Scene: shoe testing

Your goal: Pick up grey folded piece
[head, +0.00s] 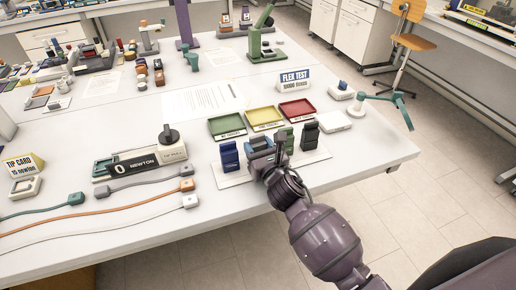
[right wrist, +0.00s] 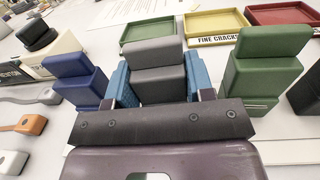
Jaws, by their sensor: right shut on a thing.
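The grey folded piece (right wrist: 157,52) stands upright in the right wrist view, between a blue and a green folded piece. My right gripper (right wrist: 160,82) is shut on it, with one blue finger on each side. In the head view my right gripper (head: 261,147) reaches over the row of pieces and hides most of the grey one. The piece appears to be still at its place in the row on the white board (head: 232,180). My left gripper is not in view.
A blue folded piece (head: 229,156) stands to the left, a green one (head: 285,138) and a black one (head: 309,136) to the right. Behind lie green (head: 227,134), yellow (head: 265,124) and red (head: 297,116) trays. A force gauge (head: 130,163) and cables lie left.

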